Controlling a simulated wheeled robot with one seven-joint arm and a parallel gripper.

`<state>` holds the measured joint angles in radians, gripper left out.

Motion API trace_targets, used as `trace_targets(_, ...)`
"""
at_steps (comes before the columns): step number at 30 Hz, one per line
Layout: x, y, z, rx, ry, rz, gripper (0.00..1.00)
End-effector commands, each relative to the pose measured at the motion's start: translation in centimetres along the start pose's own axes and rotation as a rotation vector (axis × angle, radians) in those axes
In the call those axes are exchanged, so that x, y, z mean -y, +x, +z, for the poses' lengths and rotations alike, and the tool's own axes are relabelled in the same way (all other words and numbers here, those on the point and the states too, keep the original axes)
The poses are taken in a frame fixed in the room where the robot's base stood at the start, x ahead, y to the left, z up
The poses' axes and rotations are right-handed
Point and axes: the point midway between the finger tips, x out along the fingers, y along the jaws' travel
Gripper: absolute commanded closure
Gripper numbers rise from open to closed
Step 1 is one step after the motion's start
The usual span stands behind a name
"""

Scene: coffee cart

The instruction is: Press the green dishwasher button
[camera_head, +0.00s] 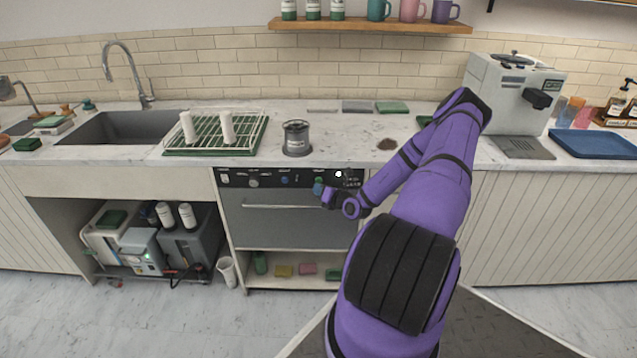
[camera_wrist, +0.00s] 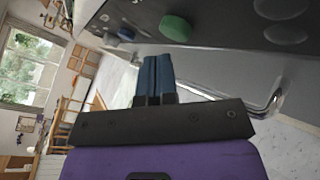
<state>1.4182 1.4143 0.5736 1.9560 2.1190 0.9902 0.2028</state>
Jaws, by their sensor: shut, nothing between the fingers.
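The dishwasher (camera_head: 290,225) is built in under the counter, with a dark control panel along its top. The round green button (camera_wrist: 176,28) sticks out of that panel in the wrist view, just past my fingertips.
A blue button (camera_wrist: 127,35) and large dark knobs (camera_wrist: 283,8) sit on the same panel. The dishwasher's bar handle (camera_head: 280,206) runs below. A grey canister (camera_head: 296,138) and a dish rack (camera_head: 215,135) stand on the counter above. Floor in front is clear.

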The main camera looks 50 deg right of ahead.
Motion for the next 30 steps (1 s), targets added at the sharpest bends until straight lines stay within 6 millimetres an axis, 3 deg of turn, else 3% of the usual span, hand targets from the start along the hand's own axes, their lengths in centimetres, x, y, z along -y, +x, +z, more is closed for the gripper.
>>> trace_targets(30, 0.55, 0.80, 0.60, 0.000, -0.001, 0.000, 1.00)
